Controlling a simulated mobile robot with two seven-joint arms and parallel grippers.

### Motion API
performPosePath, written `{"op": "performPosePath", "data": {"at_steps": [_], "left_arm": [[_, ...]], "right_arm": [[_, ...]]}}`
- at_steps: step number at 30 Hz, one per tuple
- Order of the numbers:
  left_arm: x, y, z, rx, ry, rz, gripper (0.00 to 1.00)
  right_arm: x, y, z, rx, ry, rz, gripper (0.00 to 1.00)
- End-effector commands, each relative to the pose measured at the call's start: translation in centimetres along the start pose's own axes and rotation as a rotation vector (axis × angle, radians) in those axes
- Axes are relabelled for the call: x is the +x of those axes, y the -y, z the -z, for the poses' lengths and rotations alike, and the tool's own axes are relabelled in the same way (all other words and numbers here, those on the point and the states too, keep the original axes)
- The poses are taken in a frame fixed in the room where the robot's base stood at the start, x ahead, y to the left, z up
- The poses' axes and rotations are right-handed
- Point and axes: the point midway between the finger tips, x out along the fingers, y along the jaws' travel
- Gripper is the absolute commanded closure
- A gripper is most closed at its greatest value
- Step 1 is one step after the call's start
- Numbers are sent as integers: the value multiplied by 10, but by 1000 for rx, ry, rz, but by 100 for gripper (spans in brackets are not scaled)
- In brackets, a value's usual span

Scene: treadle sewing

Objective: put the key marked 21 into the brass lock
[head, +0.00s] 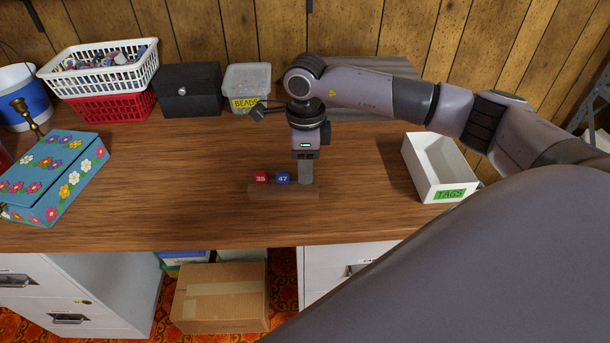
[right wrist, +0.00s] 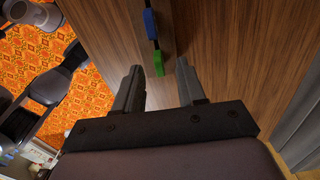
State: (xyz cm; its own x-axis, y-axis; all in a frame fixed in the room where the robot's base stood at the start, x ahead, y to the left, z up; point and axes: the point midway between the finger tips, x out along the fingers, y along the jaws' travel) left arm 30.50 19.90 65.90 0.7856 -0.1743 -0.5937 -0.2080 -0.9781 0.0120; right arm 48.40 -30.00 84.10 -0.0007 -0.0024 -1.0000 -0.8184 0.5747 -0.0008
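A wooden key rack (head: 283,192) stands near the front edge of the table. My right gripper (head: 305,178) points down at the rack's right end. In the right wrist view its fingers (right wrist: 160,68) are apart, with a green tag (right wrist: 158,63) between or just beyond their tips. The green tag is hidden in the head view and its number cannot be read. No key marked 21 is readable. A black box (head: 204,98) at the back has a small round lock (head: 182,91). My left gripper is out of view.
A white TAGS tray (head: 412,160) stands right of the rack. A clear BEADS tub (head: 236,78) and stacked baskets (head: 65,75) stand at the back. A flowered blue box (head: 60,195) and a brass bell (head: 22,106) are at left. The middle table is clear.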

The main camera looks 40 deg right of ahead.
Motion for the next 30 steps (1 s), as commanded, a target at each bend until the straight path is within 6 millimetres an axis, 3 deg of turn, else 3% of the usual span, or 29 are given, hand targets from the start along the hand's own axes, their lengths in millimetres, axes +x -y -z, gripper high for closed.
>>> {"op": "performPosePath", "data": {"at_steps": [4,11,15,30], "left_arm": [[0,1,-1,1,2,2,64],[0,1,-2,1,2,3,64],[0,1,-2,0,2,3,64],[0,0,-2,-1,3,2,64]], "right_arm": [[13,0,-1,-1,1,-1,60],[14,0,-1,-2,2,0,60],[14,0,-1,-2,3,-1,100],[5,0,-2,-2,4,0,100]]}}
